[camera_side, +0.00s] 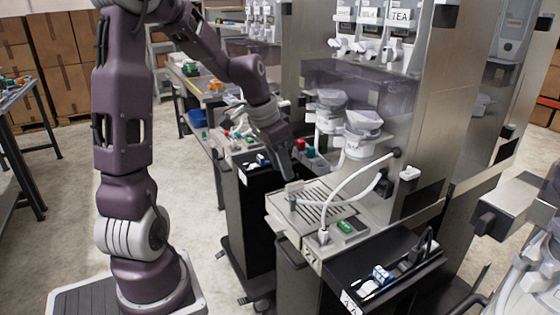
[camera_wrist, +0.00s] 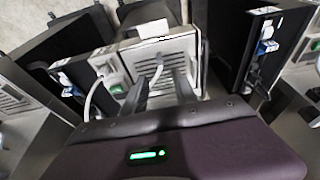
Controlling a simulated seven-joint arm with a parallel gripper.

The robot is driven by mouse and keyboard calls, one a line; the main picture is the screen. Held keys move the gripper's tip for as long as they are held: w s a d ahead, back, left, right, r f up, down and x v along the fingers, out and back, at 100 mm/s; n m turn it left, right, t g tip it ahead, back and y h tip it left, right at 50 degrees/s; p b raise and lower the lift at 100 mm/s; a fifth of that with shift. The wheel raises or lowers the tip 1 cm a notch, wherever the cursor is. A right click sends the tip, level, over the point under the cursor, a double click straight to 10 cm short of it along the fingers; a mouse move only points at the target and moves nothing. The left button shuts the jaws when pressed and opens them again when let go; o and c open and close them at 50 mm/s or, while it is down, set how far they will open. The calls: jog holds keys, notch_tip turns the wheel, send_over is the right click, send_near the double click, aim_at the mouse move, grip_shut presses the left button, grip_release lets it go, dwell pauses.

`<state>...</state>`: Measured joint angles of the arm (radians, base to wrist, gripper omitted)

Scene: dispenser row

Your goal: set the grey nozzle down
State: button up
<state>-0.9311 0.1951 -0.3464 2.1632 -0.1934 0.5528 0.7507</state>
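A small grey nozzle (camera_side: 292,202) stands at the left side of the slatted drip tray (camera_side: 322,207), where a white hose seems to end. My gripper (camera_side: 288,176) is just above it and points down. In the wrist view my gripper's two dark fingers (camera_wrist: 160,92) are spread apart. A hose end (camera_wrist: 157,70) shows beyond the gap between them and looks apart from both. A second white hose (camera_side: 345,187) arches down to a pale fitting (camera_side: 323,236) at the tray's front edge. Whether the nozzle sits in a holder is too small to tell.
A black open drawer (camera_side: 388,272) with small parts juts out at front right. Another dark bin (camera_side: 262,172) with small parts stands left of the tray. Dispensers, one labelled TEA (camera_side: 401,16), stand behind.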

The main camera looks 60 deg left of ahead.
jog(key=s+d+r+y, duration=0.1)
jog(key=s+d+r, duration=0.3)
jog(key=d, duration=0.2)
jog(key=s+d+r, duration=0.3)
jog(key=s+d, duration=0.1)
jog(key=d, duration=0.2)
jog(key=s+d+r+t+h, duration=0.1)
jog(key=s+d, duration=0.4)
jog(key=s, duration=0.5)
jog(key=shift+d+t, duration=0.4)
jog(key=shift+t, duration=0.2)
